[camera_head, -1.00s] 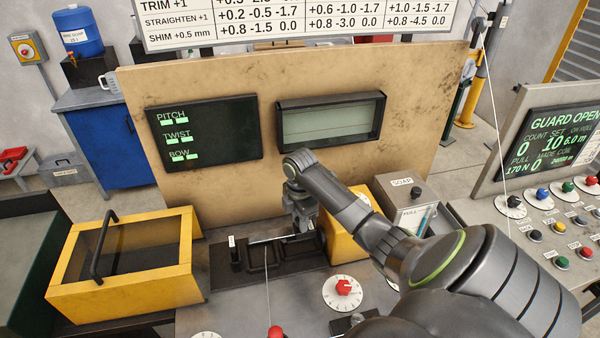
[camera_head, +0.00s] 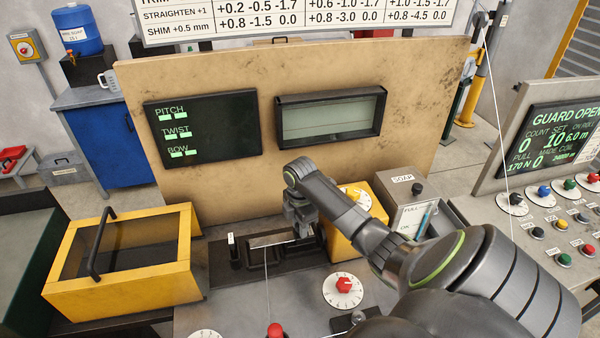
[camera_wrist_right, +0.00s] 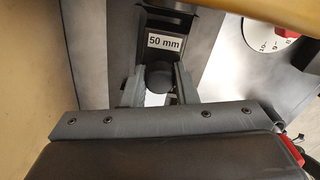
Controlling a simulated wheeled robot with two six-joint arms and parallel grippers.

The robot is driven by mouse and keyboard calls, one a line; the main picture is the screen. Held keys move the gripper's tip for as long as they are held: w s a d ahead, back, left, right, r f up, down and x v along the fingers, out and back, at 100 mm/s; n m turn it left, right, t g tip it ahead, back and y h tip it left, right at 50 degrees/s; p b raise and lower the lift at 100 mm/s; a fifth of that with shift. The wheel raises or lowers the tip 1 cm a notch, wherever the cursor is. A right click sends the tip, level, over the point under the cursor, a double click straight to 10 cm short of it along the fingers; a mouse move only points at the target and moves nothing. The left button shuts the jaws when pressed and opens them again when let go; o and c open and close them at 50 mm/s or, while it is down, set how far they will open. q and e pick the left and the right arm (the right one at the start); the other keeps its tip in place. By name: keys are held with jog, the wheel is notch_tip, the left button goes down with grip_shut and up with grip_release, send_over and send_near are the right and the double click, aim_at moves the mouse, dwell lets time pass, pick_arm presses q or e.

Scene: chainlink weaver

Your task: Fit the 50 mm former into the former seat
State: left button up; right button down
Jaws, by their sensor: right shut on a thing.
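My right gripper (camera_head: 303,228) points down at the right end of the black rack (camera_head: 225,278) on the bench. In the right wrist view its two fingers (camera_wrist_right: 157,84) are shut on a dark, rounded piece (camera_wrist_right: 156,76), which I take to be the former's grip. A "50 mm" label (camera_wrist_right: 165,43) shows just beyond the fingertips. In the head view a flat grey strip (camera_head: 272,239) runs left from the gripper over the rack. The fingers hide where strip and gripper meet. I cannot tell which part is the former seat. My left gripper is not in view.
A yellow guard box (camera_head: 122,282) with a black handle stands left of the rack. A yellow block (camera_head: 350,240) and a soap box (camera_head: 408,215) stand close on the right. A dial with a red knob (camera_head: 343,286) lies in front. A thin line rises from a red knob (camera_head: 274,330).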

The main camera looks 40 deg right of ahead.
jog(key=shift+r+p, duration=0.1)
jog(key=shift+p, duration=0.3)
jog(key=shift+f, duration=1.1)
dwell(1.8)
jog(key=c, duration=1.1)
grip_release()
jog(key=shift+o, duration=0.2)
jog(key=shift+r+p, duration=0.3)
jog(key=shift+r, duration=3.7)
